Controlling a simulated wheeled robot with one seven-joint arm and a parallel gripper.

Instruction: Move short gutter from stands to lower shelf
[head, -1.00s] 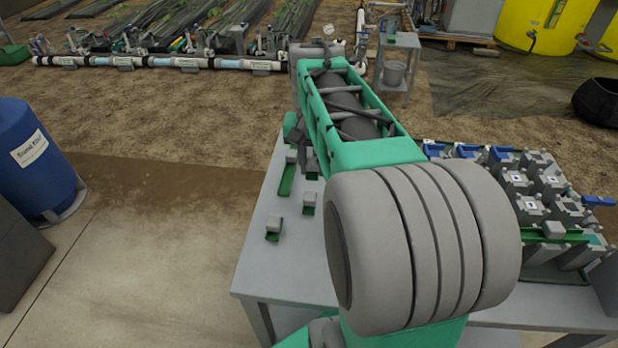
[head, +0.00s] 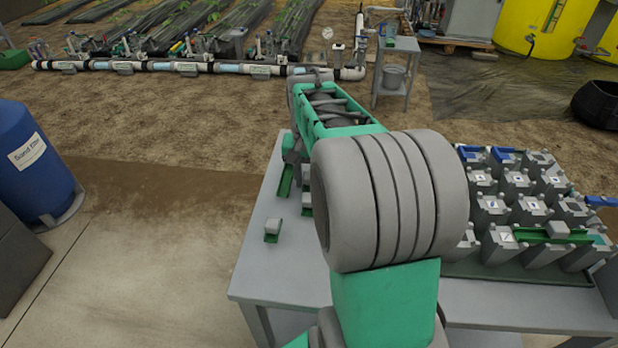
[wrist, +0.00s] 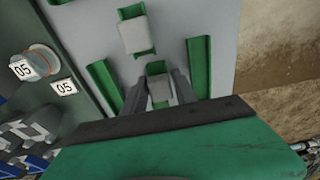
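Short green gutter pieces with pale grey blocks lie on the left part of the grey table (head: 262,270); one gutter (head: 271,238) is near the left edge. In the wrist view, one gutter with a block (wrist: 135,36) is at top centre, and bare green channels lie left (wrist: 103,84) and right (wrist: 198,66). My gripper (wrist: 160,80) points down at the table, its dark fingers apart on either side of a smaller grey block with green (wrist: 156,68) behind it. Contact with the block is unclear. In the head view my arm hides much of the gripper. I cannot identify the lower shelf.
A rack of grey modules with blue handles (head: 515,185) fills the table's right side. A panel marked 05 (wrist: 65,87) stands left in the wrist view. A blue barrel (head: 35,165) is on the floor at left. A small stand (head: 398,45) is at the back.

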